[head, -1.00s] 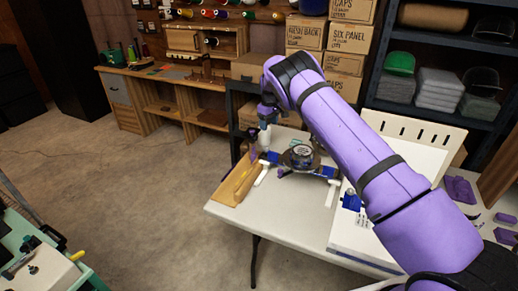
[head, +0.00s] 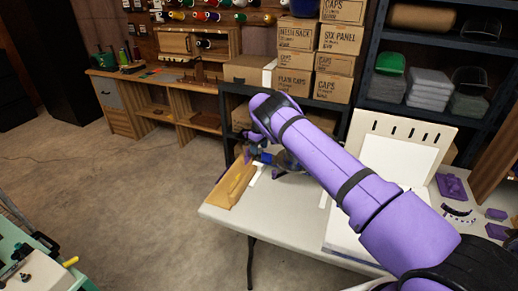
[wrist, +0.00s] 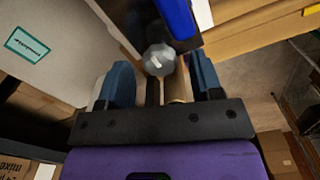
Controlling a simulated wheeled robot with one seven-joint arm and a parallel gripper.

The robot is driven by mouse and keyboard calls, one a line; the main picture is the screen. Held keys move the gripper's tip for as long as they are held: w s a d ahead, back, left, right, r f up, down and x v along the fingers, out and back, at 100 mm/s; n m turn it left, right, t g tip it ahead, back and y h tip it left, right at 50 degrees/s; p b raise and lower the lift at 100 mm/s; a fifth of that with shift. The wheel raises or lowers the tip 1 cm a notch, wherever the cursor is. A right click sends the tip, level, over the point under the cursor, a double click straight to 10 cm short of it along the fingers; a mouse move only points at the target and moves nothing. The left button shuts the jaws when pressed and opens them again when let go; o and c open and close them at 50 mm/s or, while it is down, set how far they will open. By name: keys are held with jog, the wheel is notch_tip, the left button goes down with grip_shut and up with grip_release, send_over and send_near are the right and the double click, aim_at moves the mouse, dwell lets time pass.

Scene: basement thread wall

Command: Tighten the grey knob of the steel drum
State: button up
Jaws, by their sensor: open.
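In the wrist view, the grey knob (wrist: 159,60) is a small rounded, faceted piece with a pale mark on its face. It shows just beyond and between the fingertips of my gripper (wrist: 163,76). My gripper's blue-grey fingers are apart, one on each side of the knob's line, and I see no grip on it. A blue part (wrist: 180,17) on a dark edge sits just above the knob. In the head view, the steel drum (head: 287,161) is mostly hidden behind my purple arm, with a blue block (head: 265,157) at its left. The knob is hidden there.
The drum's setup stands on a white table (head: 237,216). A wooden tray (head: 232,186) lies at the table's left end. A white board stand (head: 395,150) is right of my arm. Cardboard boxes (head: 297,62) and shelves are behind. Floor is open at left.

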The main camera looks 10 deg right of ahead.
jog(key=shift+f, duration=0.15)
jog(key=c, duration=0.9)
jog(key=shift+c, duration=0.2)
jog(key=shift+m, duration=0.3)
jog(key=m, duration=0.2)
jog(key=shift+w+d+m, duration=0.1)
jog(key=shift+m, duration=0.3)
jog(key=m, duration=0.4)
jog(key=shift+d, duration=0.1)
jog(key=m, duration=0.4)
jog(key=shift+d+m, duration=0.1)
jog(key=shift+m, duration=2.1)
